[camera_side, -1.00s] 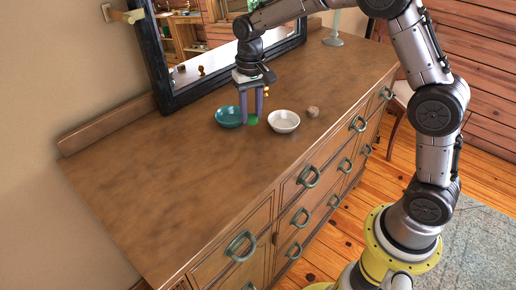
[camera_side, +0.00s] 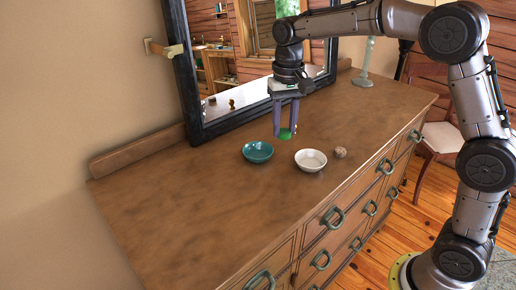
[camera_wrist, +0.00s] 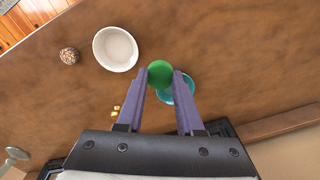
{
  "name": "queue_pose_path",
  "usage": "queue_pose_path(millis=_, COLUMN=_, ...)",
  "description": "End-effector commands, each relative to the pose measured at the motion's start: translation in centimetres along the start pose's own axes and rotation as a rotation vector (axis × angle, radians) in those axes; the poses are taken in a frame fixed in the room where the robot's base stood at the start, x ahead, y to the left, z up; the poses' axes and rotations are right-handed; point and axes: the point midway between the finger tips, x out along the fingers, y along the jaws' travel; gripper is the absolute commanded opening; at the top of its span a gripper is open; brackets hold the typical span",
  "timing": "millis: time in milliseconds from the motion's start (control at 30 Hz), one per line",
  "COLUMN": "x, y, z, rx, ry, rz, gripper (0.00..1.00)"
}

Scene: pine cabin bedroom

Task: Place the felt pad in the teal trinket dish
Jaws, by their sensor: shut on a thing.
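The felt pad, a green round piece (camera_side: 286,134), is held between the purple fingertips of my gripper (camera_side: 286,130), above the dresser top. It also shows between the fingertips in the wrist view (camera_wrist: 159,74). The teal trinket dish (camera_side: 258,153) stands on the dresser, to the left of and below the pad in the side view. In the wrist view the dish (camera_wrist: 183,92) lies behind the right finger and pad, which hide part of it. The dish's visible inside looks empty.
A white bowl (camera_side: 310,161) stands right of the dish, with a small speckled brown ball (camera_side: 340,153) beside it. A dark-framed mirror (camera_side: 188,90) stands at the dresser's back. The dresser's left side (camera_side: 190,210) is clear.

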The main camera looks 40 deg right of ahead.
Motion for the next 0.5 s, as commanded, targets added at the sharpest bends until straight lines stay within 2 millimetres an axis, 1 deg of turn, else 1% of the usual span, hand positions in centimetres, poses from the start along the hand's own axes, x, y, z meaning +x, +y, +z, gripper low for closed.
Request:
queue_pose_path(millis=33, x=0.6, y=-0.6, z=-1.1, rx=0.000, ry=-0.001, rz=0.001, gripper=0.00)
queue_pose_path(millis=200, x=2.3, y=-2.2, z=-4.3, rx=0.000, ry=-0.002, rz=0.001, gripper=0.00)
queue_pose_path(millis=300, x=4.3, y=-2.9, z=-5.5, rx=0.000, ry=-0.004, rz=0.002, gripper=0.00)
queue_pose_path(millis=400, x=5.7, y=-3.4, z=-6.5, rx=0.000, ry=-0.001, rz=0.001, gripper=0.00)
queue_pose_path(millis=500, x=6.5, y=-3.8, z=-7.2, rx=0.000, ry=0.000, rz=0.000, gripper=0.00)
